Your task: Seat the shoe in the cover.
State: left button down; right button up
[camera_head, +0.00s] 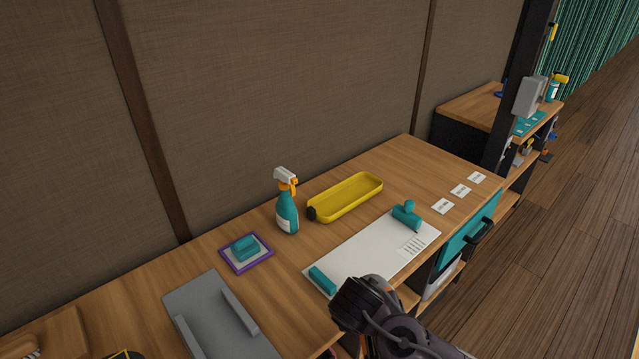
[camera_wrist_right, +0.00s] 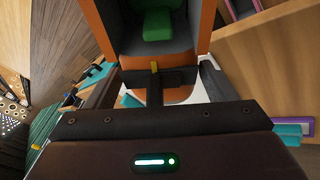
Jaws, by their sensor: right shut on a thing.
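My right gripper (camera_wrist_right: 157,52) is shut on a dark grey piece with a green block (camera_wrist_right: 158,25) on it, held between orange-sided fingers in the right wrist view. I cannot tell for sure whether this piece is the shoe. In the head view my right gripper (camera_head: 358,300) is a dark shape over the front edge of the counter, and what it holds is hidden. A long yellow open tray (camera_head: 345,198) with a dark end lies at the back of the counter. I cannot tell whether it is the cover. My left gripper is not in view.
A white mat (camera_head: 365,258) bears a teal block (camera_head: 322,280) and a teal handled tool (camera_head: 405,213). A spray bottle (camera_head: 287,212) stands behind. A purple-edged pad (camera_head: 234,262) with a teal piece and a grey tray (camera_head: 200,305) lie left. Small white cards (camera_head: 442,206) lie right.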

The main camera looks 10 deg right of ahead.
aim_at(345, 198)
jog(key=i+l+u, duration=0.15)
jog(key=l+u, duration=0.25)
jog(key=l, duration=0.4)
jog(key=l+u, duration=0.45)
jog(key=l, duration=0.35)
jog(key=l+u, duration=0.4)
jog(key=l, duration=0.4)
jog(key=k, duration=0.05)
